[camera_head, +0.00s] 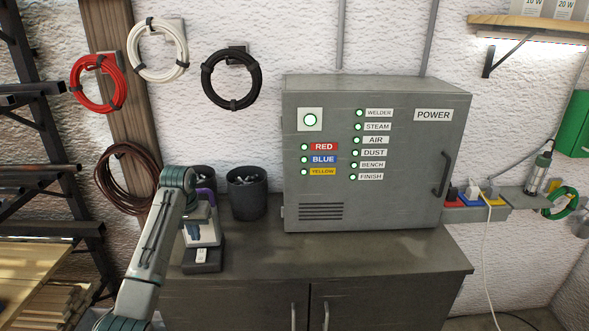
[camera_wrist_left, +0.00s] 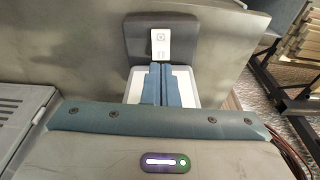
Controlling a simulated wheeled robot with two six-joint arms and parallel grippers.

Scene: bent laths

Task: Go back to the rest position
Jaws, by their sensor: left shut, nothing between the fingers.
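My left arm reaches in from the bottom left of the head view. My left gripper (camera_head: 194,233) points down over the bench, with its blue fingers together and empty. In the left wrist view the two blue fingers (camera_wrist_left: 160,84) lie side by side with nothing between them. Beyond the fingertips is a dark grey block with a white label (camera_head: 203,265), also in the wrist view (camera_wrist_left: 137,40); I cannot tell whether the fingers touch it. My right gripper is in neither view.
A grey power cabinet (camera_head: 390,203) with lit green indicators stands right of my arm on the workbench (camera_head: 330,255). A dark bin (camera_head: 247,200) sits between them. Coiled cables hang on the wall. A rack (camera_head: 50,230) is at the left.

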